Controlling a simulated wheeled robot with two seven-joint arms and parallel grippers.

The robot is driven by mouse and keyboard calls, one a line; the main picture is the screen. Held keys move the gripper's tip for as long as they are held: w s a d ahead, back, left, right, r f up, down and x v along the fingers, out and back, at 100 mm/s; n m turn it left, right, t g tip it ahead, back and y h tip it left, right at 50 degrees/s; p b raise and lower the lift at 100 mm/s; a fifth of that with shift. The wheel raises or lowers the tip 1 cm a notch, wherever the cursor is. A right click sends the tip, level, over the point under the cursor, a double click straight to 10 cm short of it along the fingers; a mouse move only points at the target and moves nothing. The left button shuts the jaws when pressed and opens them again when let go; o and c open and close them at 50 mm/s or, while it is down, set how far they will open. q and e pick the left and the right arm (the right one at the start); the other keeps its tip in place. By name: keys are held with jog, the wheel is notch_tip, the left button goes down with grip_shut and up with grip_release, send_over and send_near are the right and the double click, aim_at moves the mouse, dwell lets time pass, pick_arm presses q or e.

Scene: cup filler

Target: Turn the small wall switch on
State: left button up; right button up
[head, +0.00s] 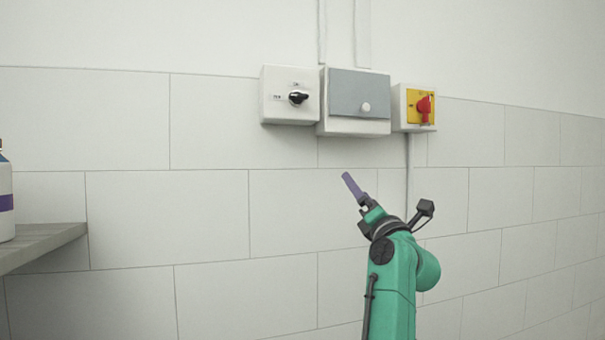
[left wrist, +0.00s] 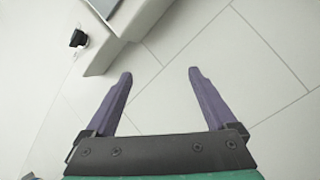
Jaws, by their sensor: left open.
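A white box on the wall carries a black rotary switch (head: 298,97), with its knob lying nearly level. A second switch, a red handle (head: 424,107) on a yellow plate, sits on a white box at the right. I cannot tell for sure which is the small one. My left gripper (head: 348,178) is below the boxes, apart from both switches, its purple fingers pointing up and left. In the left wrist view the left gripper (left wrist: 160,74) is open and empty, and the black switch (left wrist: 78,38) shows at upper left. My right gripper is not in view.
A grey-lidded box (head: 360,93) with a white knob is mounted between the two switch boxes. Cable conduits run above the boxes and below the right one. A shelf (head: 40,243) with a bottle (head: 6,200) juts in at the left. The wall around my gripper is bare.

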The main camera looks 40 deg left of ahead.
pick_arm(q)
jog(key=s+a+r+n+g+p, duration=0.1)
jog(key=s+a+r+n+p, duration=0.1)
jog(key=s+r+n, duration=1.05)
jog(key=m+p, duration=0.4)
send_near(300, 96)
jog(key=r, duration=0.2)
jog(key=shift+h, duration=0.3)
jog(key=p+x, duration=0.1)
jog(key=x, duration=0.1)
jog(key=p+x, duration=0.2)
jog(key=x, duration=0.1)
jog(key=p+x, duration=0.1)
jog(key=x, duration=0.2)
jog(key=shift+s+a+f, duration=0.15)
jog(key=shift+a+f, duration=0.15)
jog(key=shift+a, duration=0.05)
jog(key=shift+w+a+p, duration=0.2)
jog(key=shift+a+p, duration=0.05)
jog(key=shift+p, duration=0.1)
jog(key=shift+w+f, duration=0.25)
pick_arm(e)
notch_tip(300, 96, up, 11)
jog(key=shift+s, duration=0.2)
